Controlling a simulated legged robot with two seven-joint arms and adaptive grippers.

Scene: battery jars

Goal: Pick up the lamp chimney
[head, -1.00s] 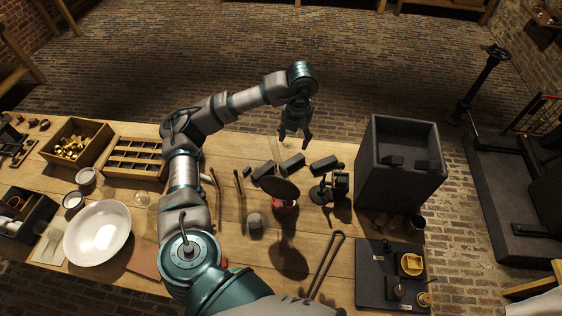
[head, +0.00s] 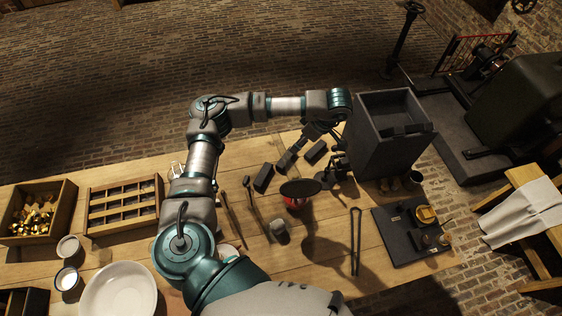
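I cannot make out the lamp chimney for certain. A small pale, thin-outlined object (head: 177,170) shows at the table's far edge, partly behind my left arm; I cannot tell whether it is glass. My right gripper is not in view.
A tall dark grey box (head: 392,150) stands right of the gripper. Dark blocks (head: 264,177), a black disc on a red base (head: 300,188) and tongs (head: 356,241) lie nearby. A compartment tray (head: 124,204) and white bowl (head: 119,291) are left.

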